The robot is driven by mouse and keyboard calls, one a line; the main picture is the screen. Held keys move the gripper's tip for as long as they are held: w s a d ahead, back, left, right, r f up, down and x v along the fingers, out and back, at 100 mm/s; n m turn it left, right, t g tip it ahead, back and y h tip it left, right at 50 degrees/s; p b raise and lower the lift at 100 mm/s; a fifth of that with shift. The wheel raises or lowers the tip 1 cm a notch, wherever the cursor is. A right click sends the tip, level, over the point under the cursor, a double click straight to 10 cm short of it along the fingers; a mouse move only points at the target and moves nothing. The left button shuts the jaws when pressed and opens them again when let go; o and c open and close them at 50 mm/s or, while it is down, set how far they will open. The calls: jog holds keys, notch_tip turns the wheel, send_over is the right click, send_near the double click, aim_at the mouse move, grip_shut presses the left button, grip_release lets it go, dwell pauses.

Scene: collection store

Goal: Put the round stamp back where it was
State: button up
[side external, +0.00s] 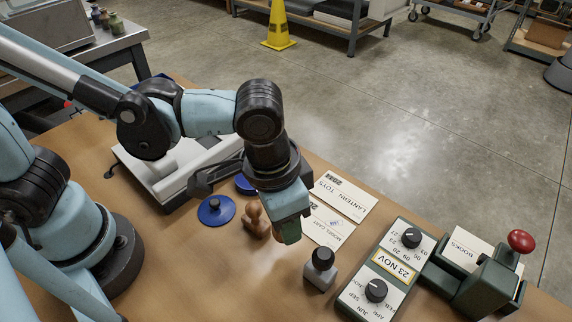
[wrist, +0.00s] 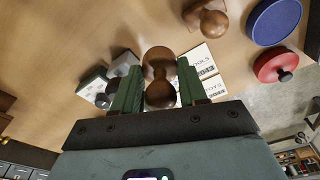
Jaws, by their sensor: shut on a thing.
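My gripper (wrist: 155,88) has its green fingers shut on a brown turned-wood stamp (wrist: 160,66), with a rounded end and a narrower waist. In the side view my gripper (side external: 291,230) is above the table, and its finger hides most of the held stamp. A second brown wooden stamp (side external: 256,221) stands on the table just left of my gripper; it also shows at the top of the wrist view (wrist: 206,18). A grey block stamp with a black knob (side external: 320,269) stands to the right and nearer the camera.
A blue knobbed disc (side external: 216,211) lies left of the wooden stamp. A red disc (wrist: 275,66) and a blue disc (wrist: 274,22) show in the wrist view. Printed cards (side external: 345,196) lie behind my gripper. A date dial box (side external: 379,275) and a green red-knobbed press (side external: 490,277) stand right.

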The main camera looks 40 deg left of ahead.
jog(key=shift+f, duration=3.15)
jog(key=shift+f, duration=0.15)
jog(key=o, duration=0.8)
jog(key=shift+o, duration=0.2)
jog(key=r, duration=0.4)
jog(key=s+r, duration=0.1)
jog(key=r, duration=0.7)
jog(key=shift+s+a, duration=0.15)
jog(key=shift+a, duration=0.2)
jog(key=w+a+n+t, duration=0.1)
jog(key=w+a+t, duration=0.1)
jog(key=a, duration=0.5)
jog(key=w+a+n+t, duration=0.2)
jog(key=a, duration=0.5)
jog(key=w+a+n+t, duration=0.1)
jog(key=w+a+t, duration=0.1)
jog(key=a, duration=0.5)
jog(key=shift+w+a+r+n+y, duration=0.25)
jog(key=shift+r+n+y, duration=0.05)
jog(key=shift+r+n, duration=0.1)
